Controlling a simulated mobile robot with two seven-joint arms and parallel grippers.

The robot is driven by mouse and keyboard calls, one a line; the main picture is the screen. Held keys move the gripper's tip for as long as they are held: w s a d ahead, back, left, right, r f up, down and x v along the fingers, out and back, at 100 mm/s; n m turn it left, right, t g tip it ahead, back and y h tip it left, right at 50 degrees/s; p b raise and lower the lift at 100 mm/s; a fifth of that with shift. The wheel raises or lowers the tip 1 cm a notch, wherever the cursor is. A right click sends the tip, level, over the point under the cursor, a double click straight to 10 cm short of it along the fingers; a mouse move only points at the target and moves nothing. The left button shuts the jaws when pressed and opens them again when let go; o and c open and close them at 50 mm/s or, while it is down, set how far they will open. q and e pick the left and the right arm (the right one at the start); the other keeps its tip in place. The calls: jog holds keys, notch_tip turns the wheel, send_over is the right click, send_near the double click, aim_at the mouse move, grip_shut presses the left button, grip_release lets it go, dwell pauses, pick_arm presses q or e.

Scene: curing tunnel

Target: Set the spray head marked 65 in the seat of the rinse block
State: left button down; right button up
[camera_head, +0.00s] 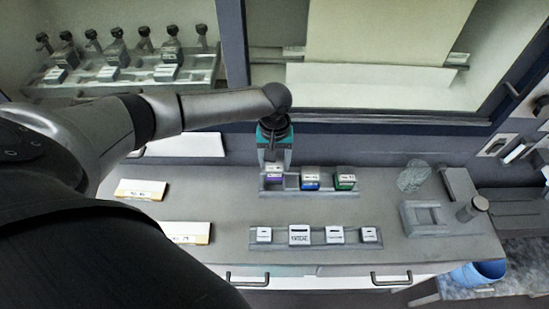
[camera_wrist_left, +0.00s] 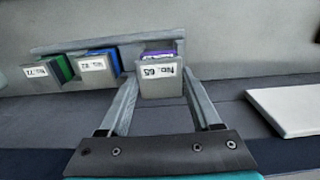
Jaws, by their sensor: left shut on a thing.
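The spray head marked 65 (camera_wrist_left: 158,82) is a grey block with a purple top and a white label. It shows in the head view (camera_head: 274,174) at the left end of a small grey rack (camera_head: 310,193). My left gripper (camera_head: 274,160) points down and is shut on it, a finger on each side in the wrist view. I cannot tell whether it is clear of the rack. A grey block with a square recess (camera_head: 409,218), apparently the rinse block, stands at the bench's right; its recess looks empty. My right gripper is not in view.
A blue-topped head (camera_head: 311,180) and a green-topped head (camera_head: 345,180) stand in the rack. In front lies a strip of several white-labelled blocks (camera_head: 271,244). A dark cylinder (camera_head: 472,209) and a clear crumpled item (camera_head: 414,176) are near the recessed block. White cards lie left.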

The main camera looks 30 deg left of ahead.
pick_arm(q)
notch_tip(320, 180, up, 2)
jog(key=shift+p, duration=0.85)
